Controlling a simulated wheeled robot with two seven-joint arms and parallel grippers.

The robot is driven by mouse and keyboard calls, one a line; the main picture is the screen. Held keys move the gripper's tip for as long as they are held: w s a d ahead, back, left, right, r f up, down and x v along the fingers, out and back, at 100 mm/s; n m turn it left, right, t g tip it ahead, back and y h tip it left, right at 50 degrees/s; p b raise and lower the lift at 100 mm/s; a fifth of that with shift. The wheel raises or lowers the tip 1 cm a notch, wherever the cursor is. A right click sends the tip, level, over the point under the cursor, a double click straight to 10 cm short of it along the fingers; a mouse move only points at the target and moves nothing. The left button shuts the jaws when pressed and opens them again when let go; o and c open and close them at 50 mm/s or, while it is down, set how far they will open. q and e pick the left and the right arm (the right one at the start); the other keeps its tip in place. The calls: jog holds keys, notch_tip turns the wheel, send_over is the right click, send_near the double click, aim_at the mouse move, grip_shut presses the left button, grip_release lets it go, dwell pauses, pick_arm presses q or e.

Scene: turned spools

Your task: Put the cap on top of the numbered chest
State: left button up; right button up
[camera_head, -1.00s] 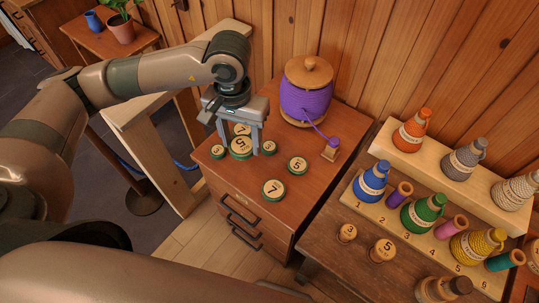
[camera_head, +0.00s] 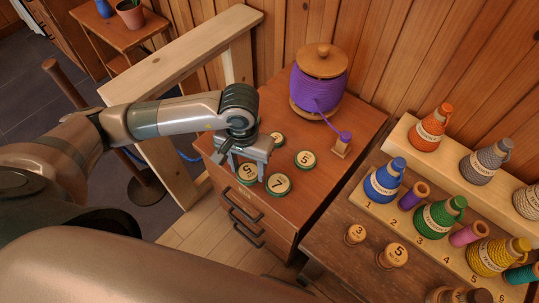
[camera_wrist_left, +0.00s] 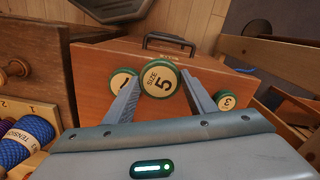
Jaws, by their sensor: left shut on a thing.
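The wooden chest (camera_head: 358,118) stands in the middle of the head view, with dark drawer handles on its front. My left gripper (camera_head: 248,172) is shut on a green-rimmed round cap marked 5 (camera_head: 247,175), over the chest's front left part. The wrist view shows this cap (camera_wrist_left: 160,79) between the fingertips near the front edge; I cannot tell whether it touches the top. Beside it lie a cap marked 7 (camera_head: 279,186), another marked 5 (camera_head: 305,159) and a small cap (camera_head: 277,139). My right gripper is out of view.
A purple cord spool (camera_head: 319,85) stands at the chest's back, its cord running to a small wooden post (camera_head: 342,145). To the right, a lower bench (camera_head: 330,236) holds cord cones, spools and wooden knobs. A wooden frame (camera_head: 165,160) stands left of the chest.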

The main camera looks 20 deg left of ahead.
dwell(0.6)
pick_arm(q)
jog(key=n, duration=0.3)
jog(key=shift+s+d+r+n+p, duration=0.1)
jog(key=shift+d+r+n+p, duration=0.2)
jog(key=shift+d+p, duration=0.1)
jog(key=n, duration=0.2)
jog(key=d+n, duration=0.1)
jog(key=n, duration=0.1)
jog(key=shift+s+r, duration=0.1)
jog(key=shift+r, duration=0.3)
jog(key=n, duration=0.2)
jog(key=d+r+n+p, duration=0.1)
jog(key=n, duration=0.4)
jog(key=shift+s+d+r, duration=0.15)
jog(key=d+r+n, duration=0.1)
jog(key=n, duration=0.4)
jog(key=d+r+n+p, duration=0.1)
jog(key=n, duration=0.4)
jog(key=n+p, duration=0.1)
jog(key=n, duration=0.4)
jog(key=shift+s+d+r+n, duration=0.3)
jog(key=shift+d+r+n, duration=0.1)
